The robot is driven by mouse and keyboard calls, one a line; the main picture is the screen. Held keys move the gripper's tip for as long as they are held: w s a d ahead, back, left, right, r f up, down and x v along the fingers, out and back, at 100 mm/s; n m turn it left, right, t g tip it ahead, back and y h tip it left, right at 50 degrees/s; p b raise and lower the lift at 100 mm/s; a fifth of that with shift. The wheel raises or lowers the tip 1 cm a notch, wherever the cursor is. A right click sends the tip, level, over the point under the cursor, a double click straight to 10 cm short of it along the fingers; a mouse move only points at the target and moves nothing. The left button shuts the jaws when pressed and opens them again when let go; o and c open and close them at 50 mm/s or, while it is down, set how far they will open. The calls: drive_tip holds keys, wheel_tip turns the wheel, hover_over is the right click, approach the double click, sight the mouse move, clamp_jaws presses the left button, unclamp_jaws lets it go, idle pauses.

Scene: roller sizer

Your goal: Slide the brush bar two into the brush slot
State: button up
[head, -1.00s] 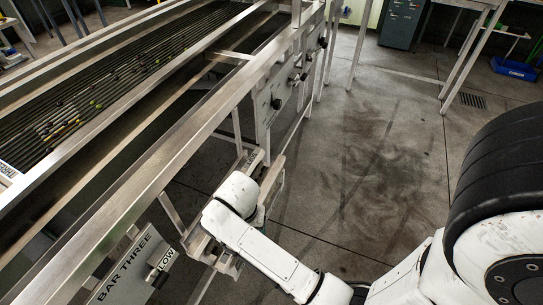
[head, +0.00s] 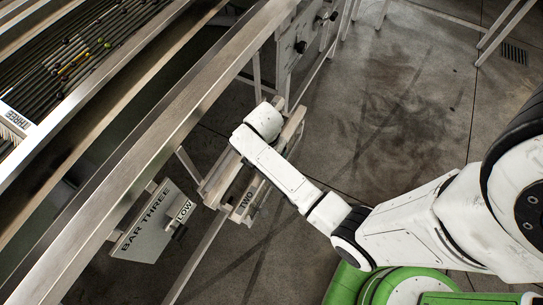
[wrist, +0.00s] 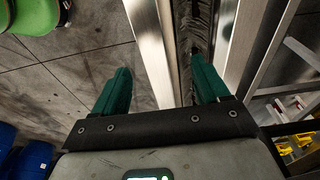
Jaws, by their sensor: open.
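A pale bar marked TWO (head: 245,203), which looks like brush bar two, lies along a low holder beside the machine in the head view. In the wrist view a long metal bar (wrist: 151,45) runs between my gripper's (wrist: 161,80) two green fingers, with a dark bristly strip (wrist: 193,30) along its right side. My gripper is open. The left finger is left of the metal bar and the right finger is over the dark strip; contact cannot be told. In the head view my wrist hides the fingers. I cannot make out which opening is the brush slot.
The machine's long steel rail (head: 150,150) runs diagonally beside my arm. A plate marked BAR THREE, LOW (head: 145,235) hangs below it. A bristled piece marked THREE (head: 14,120) is by the rollers (head: 70,65). Blue drums (wrist: 30,160) stand left in the wrist view. Floor right of the machine is clear.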

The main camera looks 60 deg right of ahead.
drive_tip(key=shift+d+f, duration=0.2)
drive_tip(key=shift+f, duration=1.3)
drive_tip(key=shift+w, duration=0.1)
clamp_jaws()
